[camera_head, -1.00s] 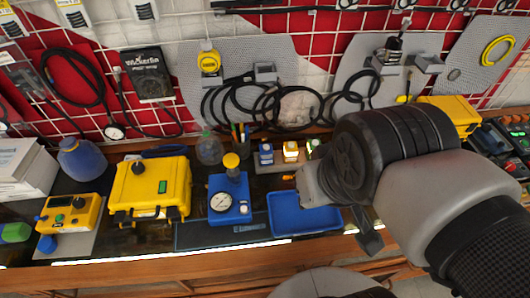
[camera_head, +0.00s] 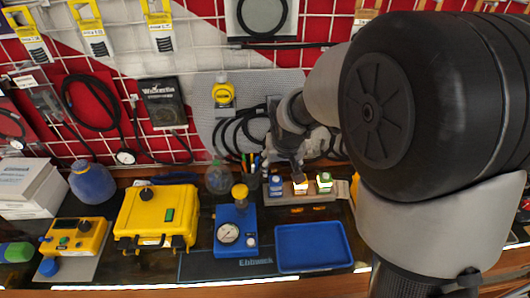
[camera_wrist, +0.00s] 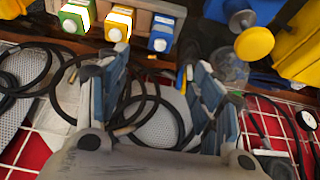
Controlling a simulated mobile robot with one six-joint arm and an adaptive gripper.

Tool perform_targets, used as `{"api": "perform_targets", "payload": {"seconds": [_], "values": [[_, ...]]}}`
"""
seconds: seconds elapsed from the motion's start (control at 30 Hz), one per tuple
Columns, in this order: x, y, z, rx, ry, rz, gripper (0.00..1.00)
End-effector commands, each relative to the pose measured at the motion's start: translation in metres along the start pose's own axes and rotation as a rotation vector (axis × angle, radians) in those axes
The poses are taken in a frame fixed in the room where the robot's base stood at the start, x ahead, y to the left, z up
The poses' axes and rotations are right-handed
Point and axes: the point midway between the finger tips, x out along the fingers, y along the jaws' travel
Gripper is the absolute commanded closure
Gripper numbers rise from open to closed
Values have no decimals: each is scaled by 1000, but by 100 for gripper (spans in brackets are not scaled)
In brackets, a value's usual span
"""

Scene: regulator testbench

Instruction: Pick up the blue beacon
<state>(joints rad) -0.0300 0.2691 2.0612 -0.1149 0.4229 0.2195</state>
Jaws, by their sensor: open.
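The blue beacon (camera_head: 276,186) stands at the left of a short row on a small rack (camera_head: 297,199) at the back of the bench. It is a small block with a white band and blue top, and it also shows in the wrist view (camera_wrist: 162,35). Beside it stand the yellow beacon (camera_head: 300,188) and the green beacon (camera_head: 324,182). My gripper (camera_wrist: 161,60) is open and empty. In the head view my gripper hangs above and behind the row.
A blue tray (camera_head: 312,248) is empty in front of the rack. A blue gauge unit (camera_head: 235,232) with a yellow knob, a clear bottle (camera_head: 218,178) and a pen cup (camera_head: 249,176) stand to the left. Cables hang on the grid wall behind.

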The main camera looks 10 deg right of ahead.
Motion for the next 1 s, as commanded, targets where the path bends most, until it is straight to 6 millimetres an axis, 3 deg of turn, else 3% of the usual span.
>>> {"api": "perform_targets", "payload": {"seconds": [0.5,0.83,1.0], "values": [[104,0,2,-1,-3,0,40],[125,0,0,-1,0,0,40],[151,-2,2,0,-2,0,40]]}}
